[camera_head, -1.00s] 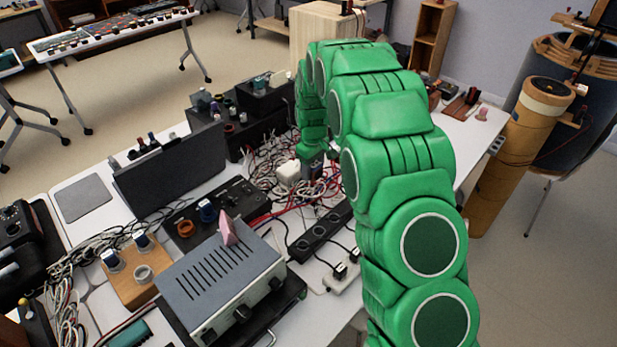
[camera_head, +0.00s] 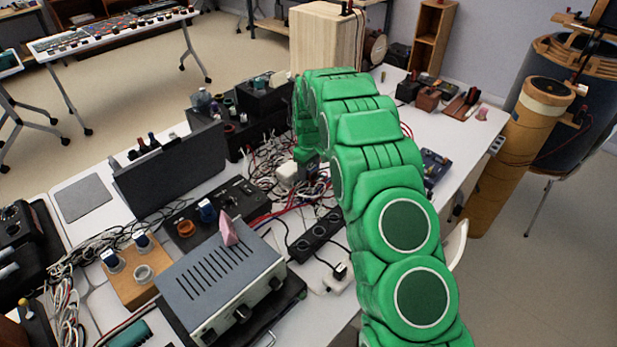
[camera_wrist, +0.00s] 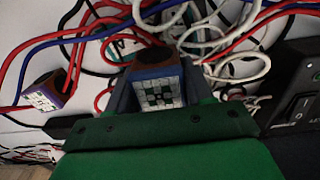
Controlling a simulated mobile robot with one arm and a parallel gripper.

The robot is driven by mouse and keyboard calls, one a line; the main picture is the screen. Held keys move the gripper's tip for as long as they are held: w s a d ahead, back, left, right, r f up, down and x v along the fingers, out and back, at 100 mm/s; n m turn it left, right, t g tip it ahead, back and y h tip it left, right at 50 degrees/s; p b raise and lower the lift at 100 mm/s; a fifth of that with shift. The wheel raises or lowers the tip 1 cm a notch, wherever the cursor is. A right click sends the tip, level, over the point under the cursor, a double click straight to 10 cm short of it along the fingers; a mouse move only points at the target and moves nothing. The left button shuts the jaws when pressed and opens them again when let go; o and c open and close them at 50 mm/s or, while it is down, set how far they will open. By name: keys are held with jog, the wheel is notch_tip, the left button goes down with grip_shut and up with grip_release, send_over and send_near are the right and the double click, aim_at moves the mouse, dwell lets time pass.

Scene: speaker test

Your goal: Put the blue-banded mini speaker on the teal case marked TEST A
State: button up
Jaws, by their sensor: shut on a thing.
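In the wrist view, a small block-like speaker (camera_wrist: 157,88) has a brown top, a blue band and a black-and-white patterned face. My gripper (camera_wrist: 156,80) is shut on it, with a dark finger on each side. In the head view my gripper's end (camera_head: 307,157) is over the cable tangle at mid-table, and the held speaker is hard to make out. A similar block with a purple band (camera_wrist: 47,92) lies apart at the left of the wrist view. A teal case (camera_head: 128,334) shows partly at the bottom left of the head view; its marking cannot be read.
Loose red, blue, white and black cables (camera_wrist: 230,40) surround the gripper. A black power strip (camera_head: 318,232) and a grey slotted instrument (camera_head: 222,272) with a pink piece on top stand in front. A black panel (camera_head: 172,172) stands left.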

aim_at(309, 177)
jog(key=shift+f, duration=1.55)
jog(key=shift+f, duration=0.15)
jog(key=o, duration=1.1)
